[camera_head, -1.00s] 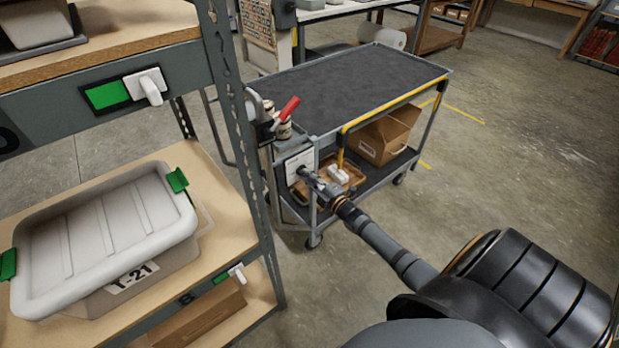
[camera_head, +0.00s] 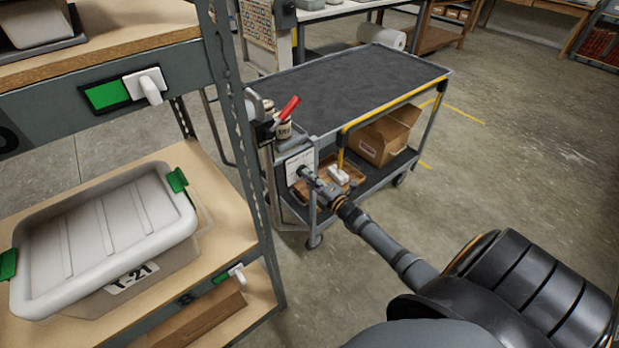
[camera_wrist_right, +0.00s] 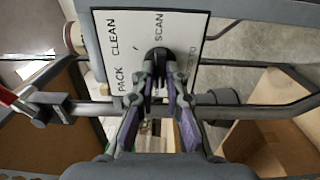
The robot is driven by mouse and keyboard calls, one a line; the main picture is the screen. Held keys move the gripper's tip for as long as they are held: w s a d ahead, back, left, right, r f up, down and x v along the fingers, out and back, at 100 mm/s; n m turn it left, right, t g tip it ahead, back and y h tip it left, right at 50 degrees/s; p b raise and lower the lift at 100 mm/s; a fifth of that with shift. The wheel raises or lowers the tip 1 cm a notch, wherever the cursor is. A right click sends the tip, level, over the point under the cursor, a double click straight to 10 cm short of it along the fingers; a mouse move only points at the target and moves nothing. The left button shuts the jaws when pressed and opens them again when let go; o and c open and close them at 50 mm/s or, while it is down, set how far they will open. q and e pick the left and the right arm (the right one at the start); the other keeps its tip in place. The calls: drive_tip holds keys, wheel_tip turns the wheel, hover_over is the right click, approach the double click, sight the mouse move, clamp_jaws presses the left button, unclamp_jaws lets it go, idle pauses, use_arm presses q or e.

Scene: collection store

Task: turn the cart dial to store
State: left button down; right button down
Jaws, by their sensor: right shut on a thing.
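The cart (camera_head: 360,88) stands in the middle of the head view, with a white dial panel (camera_head: 292,164) on its near end. In the right wrist view the panel (camera_wrist_right: 112,22) shows the words PACK, CLEAN and SCAN, plus a fourth label mostly hidden behind a finger. The dark round dial (camera_wrist_right: 158,54) sits at the panel's middle. My right gripper (camera_wrist_right: 158,76) is shut on the dial; in the head view the gripper (camera_head: 306,174) reaches the panel from the right. The fingers hide much of the dial, so I cannot tell which label it points at. My left gripper is out of view.
A shelf rack with a lidded grey tote (camera_head: 110,225) stands close on the left. A red handle (camera_head: 290,106) stands above the panel. A cardboard box (camera_head: 386,135) lies on the cart's lower shelf. Floor (camera_head: 520,160) is clear to the right.

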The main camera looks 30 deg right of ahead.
drive_tip(key=shift+f, duration=0.1)
drive_tip(key=c, duration=1.4)
unclamp_jaws()
drive_tip(key=shift+s, duration=0.1)
drive_tip(key=s, duration=0.8)
drive_tip(key=s+d, duration=0.1)
drive_tip(key=s, duration=0.3)
